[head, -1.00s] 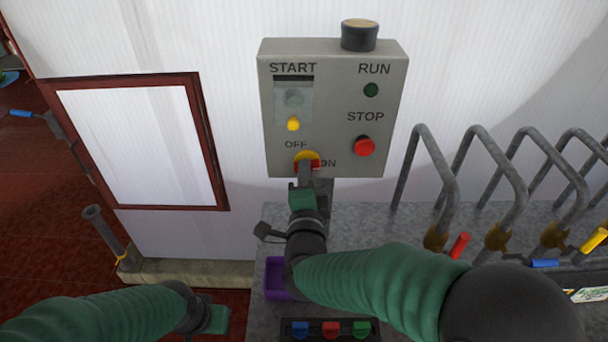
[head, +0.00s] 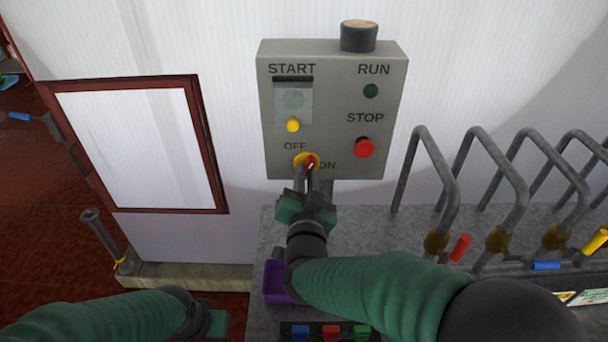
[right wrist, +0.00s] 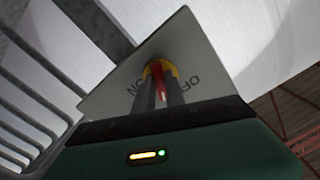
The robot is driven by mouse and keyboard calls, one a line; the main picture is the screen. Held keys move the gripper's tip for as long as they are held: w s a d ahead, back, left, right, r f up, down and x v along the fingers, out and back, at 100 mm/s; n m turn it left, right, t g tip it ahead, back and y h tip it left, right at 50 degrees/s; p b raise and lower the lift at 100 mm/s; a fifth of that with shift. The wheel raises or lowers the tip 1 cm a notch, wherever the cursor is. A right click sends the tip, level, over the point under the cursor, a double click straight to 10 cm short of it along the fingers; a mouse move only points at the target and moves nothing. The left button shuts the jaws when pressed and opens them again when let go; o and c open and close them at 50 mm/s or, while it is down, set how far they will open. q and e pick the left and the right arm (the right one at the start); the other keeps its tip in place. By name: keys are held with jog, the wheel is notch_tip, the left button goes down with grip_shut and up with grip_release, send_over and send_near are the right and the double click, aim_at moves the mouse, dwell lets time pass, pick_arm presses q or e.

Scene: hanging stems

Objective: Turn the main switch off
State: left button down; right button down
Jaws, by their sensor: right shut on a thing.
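The main switch is a red handle (head: 311,165) on a round yellow plate (head: 304,158), low on the grey control box. OFF is printed above left of it and ON to its right. The handle looks tilted a little right of upright. My right gripper (head: 307,176) reaches up from below and is shut on the handle, with a finger on each side. The right wrist view shows the red handle (right wrist: 159,86) between the two dark fingers, in front of the yellow plate (right wrist: 160,68). My left gripper (head: 216,322) is low at left, away from the box; its jaws are unclear.
The control box (head: 390,90) also bears a yellow button (head: 293,125), a green RUN lamp (head: 371,91) and a red STOP button (head: 364,148). Bent grey pipes (head: 440,180) stand at right. A purple tray (head: 273,282) lies below the right arm.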

jog(key=n+p, duration=0.1)
jog(key=n, duration=0.4)
jog(key=shift+d+r, duration=0.1)
jog(key=shift+r, duration=0.15)
dwell(0.5)
jog(key=c, duration=1.4)
grip_release()
